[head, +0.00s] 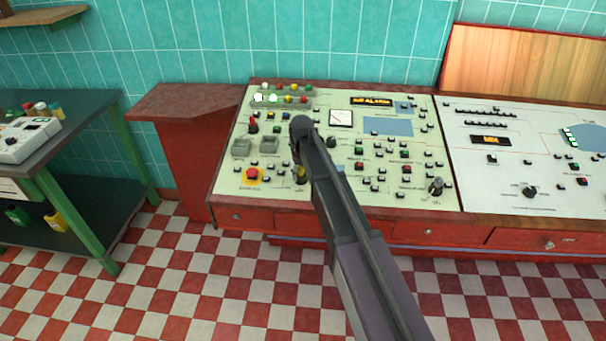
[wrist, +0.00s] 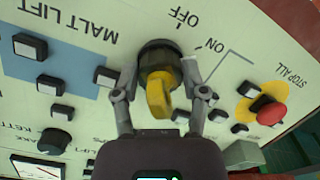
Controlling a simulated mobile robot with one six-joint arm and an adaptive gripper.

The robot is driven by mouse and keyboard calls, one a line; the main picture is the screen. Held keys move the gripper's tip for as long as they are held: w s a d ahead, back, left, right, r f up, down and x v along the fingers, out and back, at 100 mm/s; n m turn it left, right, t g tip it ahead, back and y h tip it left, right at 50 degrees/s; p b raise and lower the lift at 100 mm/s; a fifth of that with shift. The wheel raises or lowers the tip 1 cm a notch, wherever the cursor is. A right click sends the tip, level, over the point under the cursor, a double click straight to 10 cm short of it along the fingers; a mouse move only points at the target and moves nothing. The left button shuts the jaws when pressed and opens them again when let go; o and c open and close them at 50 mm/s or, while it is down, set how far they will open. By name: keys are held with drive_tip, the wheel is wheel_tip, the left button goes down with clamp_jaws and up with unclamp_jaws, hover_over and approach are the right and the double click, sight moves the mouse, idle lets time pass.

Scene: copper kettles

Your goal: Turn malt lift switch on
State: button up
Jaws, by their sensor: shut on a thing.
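The malt lift switch (wrist: 159,92) is a rotary knob with a black round base and a yellow handle, seen in the wrist view. "OFF" and "ON" labels are printed beyond it, upside down, with OFF above and ON to its right. My gripper (wrist: 160,76) has one finger on each side of the knob and is shut on it. The yellow handle points toward me, and I cannot tell which label it is set to. In the head view, a bit of the yellow knob (head: 301,175) shows beside my arm, which hides much of the gripper.
A red stop-all button (wrist: 272,110) on a yellow disc sits right of the knob; it also shows in the head view (head: 252,174). Small black buttons (wrist: 107,76) lie close to the left finger. A dark workbench (head: 60,150) stands at the left over open checkered floor.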

idle(0.5)
drive_tip(key=o, duration=1.2)
drive_tip(key=shift+c, duration=0.2)
